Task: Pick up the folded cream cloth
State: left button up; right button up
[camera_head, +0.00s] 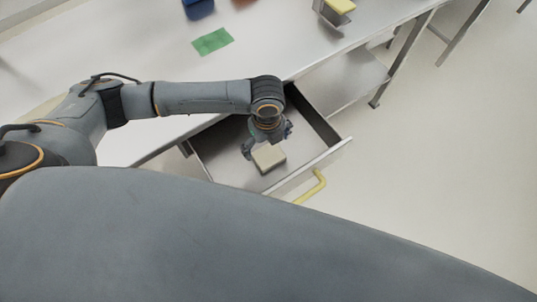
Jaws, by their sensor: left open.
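The folded cream cloth (269,158) is a small pale block lying in an open drawer (222,152) below the worktop. My left gripper (262,147) reaches down into the drawer from above, with its fingers spread at the far edge of the cloth. The gripper is open and partly overlaps the cloth in the picture. I cannot tell whether the fingers touch it. My right gripper is not in view.
The drawer front has a yellow handle (314,188). On the metal worktop (130,45) lie a green cloth (212,41) and a blue object (199,8). A metal holder with a yellow item (341,6) stands at the far right. Open floor lies to the right.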

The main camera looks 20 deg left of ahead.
aim_at(269, 156)
pick_arm(q)
jog(key=shift+d+f+p, duration=0.15)
jog(key=shift+d+f, duration=0.05)
jog(key=shift+f, duration=1.25)
jog(key=shift+d+f+p, duration=0.15)
jog(key=shift+f, duration=1.3)
jog(key=c, duration=0.9)
jog(key=shift+c, duration=0.2)
notch_tip(269, 156, up, 10)
